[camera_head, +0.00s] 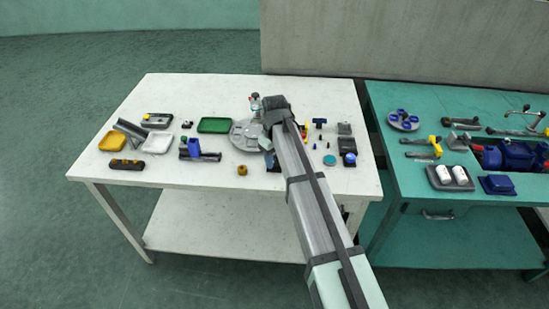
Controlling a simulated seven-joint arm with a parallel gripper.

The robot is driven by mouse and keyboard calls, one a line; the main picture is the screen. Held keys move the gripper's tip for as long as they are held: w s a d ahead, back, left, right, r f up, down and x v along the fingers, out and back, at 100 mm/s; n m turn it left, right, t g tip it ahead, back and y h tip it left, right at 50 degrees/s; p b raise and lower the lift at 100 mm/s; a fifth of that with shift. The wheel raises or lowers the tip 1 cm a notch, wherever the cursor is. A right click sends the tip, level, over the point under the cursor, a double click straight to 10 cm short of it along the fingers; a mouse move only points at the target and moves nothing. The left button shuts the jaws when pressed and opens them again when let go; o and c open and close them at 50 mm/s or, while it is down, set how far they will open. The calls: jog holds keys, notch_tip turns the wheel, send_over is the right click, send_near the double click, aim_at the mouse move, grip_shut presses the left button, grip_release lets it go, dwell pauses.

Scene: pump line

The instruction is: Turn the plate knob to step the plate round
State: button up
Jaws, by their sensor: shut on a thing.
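The plate (244,136) is a round light grey disc near the middle of the white table. My arm reaches over the table from the lower right, and my gripper (256,106) is at the plate's far right side. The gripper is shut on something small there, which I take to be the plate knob. The knob itself is too small and too covered to make out. My arm hides the right part of the plate.
The white table (200,92) holds a green tray (214,125), yellow tray (113,141), cream tray (158,143), blue-and-grey fixture (198,150) and brass-coloured piece (242,170). Small parts stand right of my arm. A teal bench (440,205) with tools adjoins on the right; a wall stands behind.

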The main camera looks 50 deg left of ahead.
aim_at(275, 160)
jog(key=o, duration=1)
jog(key=shift+r, duration=0.1)
notch_tip(275, 160, up, 14)
jog(key=shift+f, duration=0.15)
dwell(0.6)
